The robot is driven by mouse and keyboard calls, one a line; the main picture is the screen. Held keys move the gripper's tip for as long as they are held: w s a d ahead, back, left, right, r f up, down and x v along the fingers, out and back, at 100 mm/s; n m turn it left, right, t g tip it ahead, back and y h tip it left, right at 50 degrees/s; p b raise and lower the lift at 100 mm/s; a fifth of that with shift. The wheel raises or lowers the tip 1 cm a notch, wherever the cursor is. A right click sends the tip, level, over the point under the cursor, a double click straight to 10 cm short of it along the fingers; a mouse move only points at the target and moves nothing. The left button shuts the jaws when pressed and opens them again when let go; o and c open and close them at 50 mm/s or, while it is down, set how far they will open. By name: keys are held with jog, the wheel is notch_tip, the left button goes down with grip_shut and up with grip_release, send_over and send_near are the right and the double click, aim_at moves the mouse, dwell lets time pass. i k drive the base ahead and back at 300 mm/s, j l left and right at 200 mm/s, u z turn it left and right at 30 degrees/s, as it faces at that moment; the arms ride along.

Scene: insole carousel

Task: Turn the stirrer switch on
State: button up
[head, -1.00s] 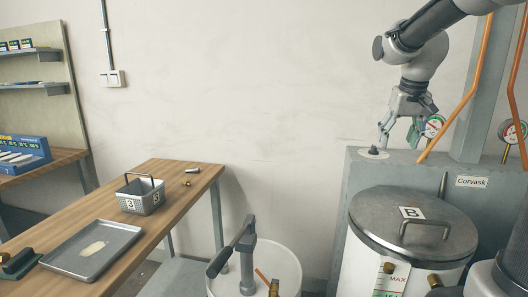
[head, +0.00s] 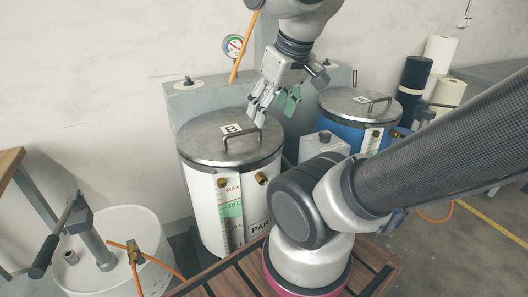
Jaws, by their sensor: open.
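A small black rotary knob on a round pale plate (head: 188,81) sits on the grey cabinet top (head: 215,97), behind the left tank. A similar dark knob (head: 326,63) is farther right, behind the blue tank. I cannot tell which is the stirrer switch, nor read either setting. My gripper (head: 275,108) points down with its fingers apart and nothing between them. In the picture it is over the right edge of the left tank's lid, well to the right of the left knob and apart from it.
The white tank (head: 207,200) has a metal lid marked B with a raised handle (head: 241,138). A blue tank (head: 345,133) stands to the right. A gauge (head: 233,45) and orange pipe rise behind. A white drum (head: 110,265) with a lever pump is at lower left.

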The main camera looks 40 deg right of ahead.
aim_at(324, 137)
jog(key=k+l+z, duration=0.15)
jog(key=z, duration=0.3)
jog(key=l+z, duration=0.4)
